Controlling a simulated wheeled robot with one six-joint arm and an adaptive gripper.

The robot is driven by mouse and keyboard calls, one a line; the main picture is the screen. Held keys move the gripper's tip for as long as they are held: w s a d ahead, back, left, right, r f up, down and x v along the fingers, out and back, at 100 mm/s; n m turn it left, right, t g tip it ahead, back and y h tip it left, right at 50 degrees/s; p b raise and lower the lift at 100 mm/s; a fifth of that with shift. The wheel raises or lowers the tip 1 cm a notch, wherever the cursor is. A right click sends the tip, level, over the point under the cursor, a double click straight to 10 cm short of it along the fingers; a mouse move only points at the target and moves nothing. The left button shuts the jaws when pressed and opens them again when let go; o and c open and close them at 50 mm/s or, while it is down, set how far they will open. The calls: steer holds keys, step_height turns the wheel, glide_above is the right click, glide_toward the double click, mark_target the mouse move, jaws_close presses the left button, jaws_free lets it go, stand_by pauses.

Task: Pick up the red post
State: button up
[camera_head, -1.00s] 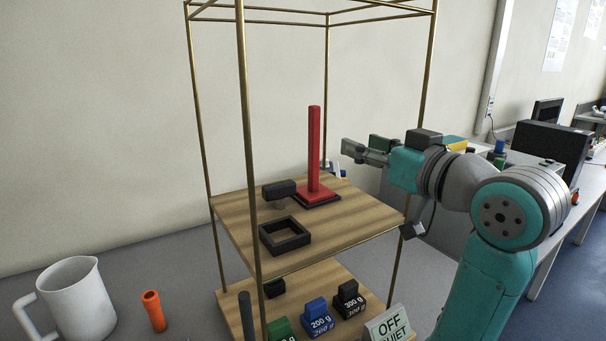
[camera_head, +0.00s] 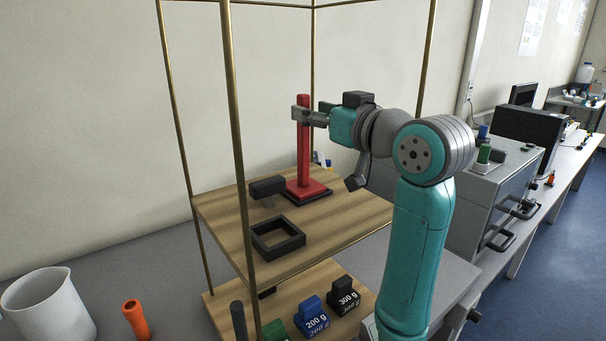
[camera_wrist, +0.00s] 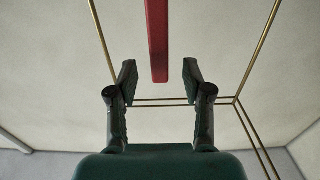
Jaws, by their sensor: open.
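The red post (camera_head: 303,155) stands upright on its red and black square base (camera_head: 308,190) on the upper wooden shelf. My gripper (camera_head: 312,110) is open near the top of the post. In the head view its near finger crosses in front of the post and hides a small part of it; the post's top shows just above. In the wrist view the post (camera_wrist: 158,40) comes in from the upper edge and its end shows between the two open fingertips (camera_wrist: 159,72). There is a gap on each side, and neither finger appears to touch it.
A black square frame (camera_head: 278,238) and a dark block (camera_head: 268,186) sit on the upper shelf (camera_head: 345,215). Brass uprights (camera_head: 236,130) surround the shelf. Marked weights (camera_head: 312,315) stand on the lower shelf. A white jug (camera_head: 50,308) and an orange tube (camera_head: 136,318) are at lower left.

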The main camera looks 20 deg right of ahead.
steer(key=shift+x, duration=1.9)
steer(key=shift+r, duration=0.1)
jaws_close()
